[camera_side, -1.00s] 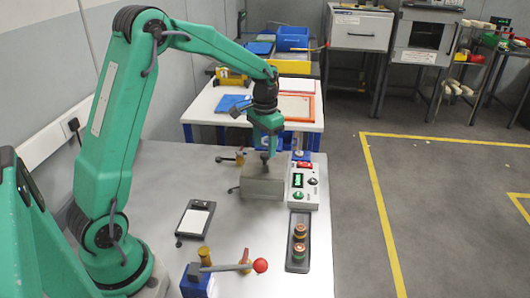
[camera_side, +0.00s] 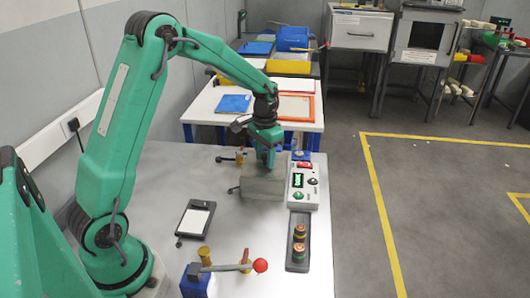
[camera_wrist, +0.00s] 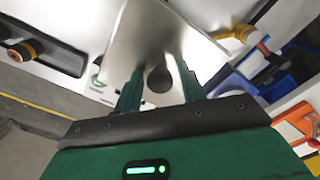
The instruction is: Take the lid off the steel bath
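The steel bath (camera_side: 262,190) is a grey metal box on the bench, with its control panel (camera_side: 303,186) at its right. Its flat lid (camera_wrist: 160,30) covers it and fills the upper middle of the wrist view. A dark round knob (camera_wrist: 159,80) stands on the lid. My gripper (camera_side: 267,163) is low over the lid and points down. In the wrist view its green fingers (camera_wrist: 159,66) are apart, one on each side of the knob, with gaps showing. In the side view the gripper hides the knob.
A dark tray with small round parts (camera_side: 299,240) lies in front of the panel. A scale-like black device (camera_side: 195,219) and a red-knobbed lever (camera_side: 235,267) are nearer. A yellow tap (camera_side: 240,157) stands close behind-left of the bath.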

